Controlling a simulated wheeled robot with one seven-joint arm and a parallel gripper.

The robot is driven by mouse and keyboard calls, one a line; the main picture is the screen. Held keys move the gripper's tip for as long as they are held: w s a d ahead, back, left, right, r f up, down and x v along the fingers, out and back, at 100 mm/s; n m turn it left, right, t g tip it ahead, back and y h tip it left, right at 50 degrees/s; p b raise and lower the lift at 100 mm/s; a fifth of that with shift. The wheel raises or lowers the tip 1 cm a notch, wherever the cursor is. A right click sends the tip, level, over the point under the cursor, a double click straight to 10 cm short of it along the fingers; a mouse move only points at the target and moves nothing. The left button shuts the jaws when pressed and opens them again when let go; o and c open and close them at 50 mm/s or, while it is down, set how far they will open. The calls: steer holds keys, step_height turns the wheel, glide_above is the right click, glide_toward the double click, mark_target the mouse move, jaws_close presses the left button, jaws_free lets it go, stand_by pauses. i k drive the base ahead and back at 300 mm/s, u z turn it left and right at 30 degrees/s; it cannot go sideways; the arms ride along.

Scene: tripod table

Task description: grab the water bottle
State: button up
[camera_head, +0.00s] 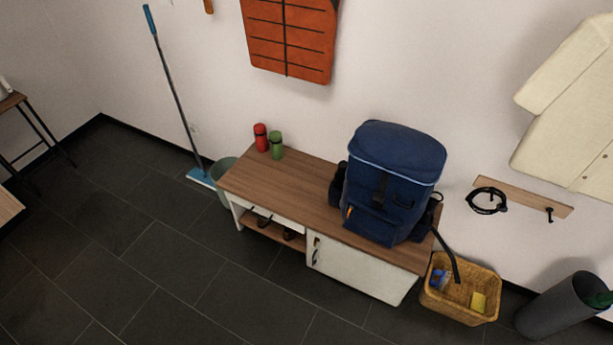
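Two bottle-shaped containers stand upright at the back left end of a wooden-topped bench (300,196). One is a red bottle (261,138) and the other is a green bottle (276,146), just right of the red one. Which of them is the water bottle I cannot tell. My gripper is not in view.
A large blue backpack (390,180) stands on the bench's right part. A wicker basket (460,301) and a dark grey bin (562,306) are to the right. A mop (175,85) and a bucket (222,170) stand left of the bench. The tiled floor in front is clear.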

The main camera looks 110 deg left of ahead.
mark_target(340, 174)
steer(key=k, duration=0.3)
steer(key=u, duration=4)
steer(key=i, duration=1.45)
steer(key=u, duration=0.75)
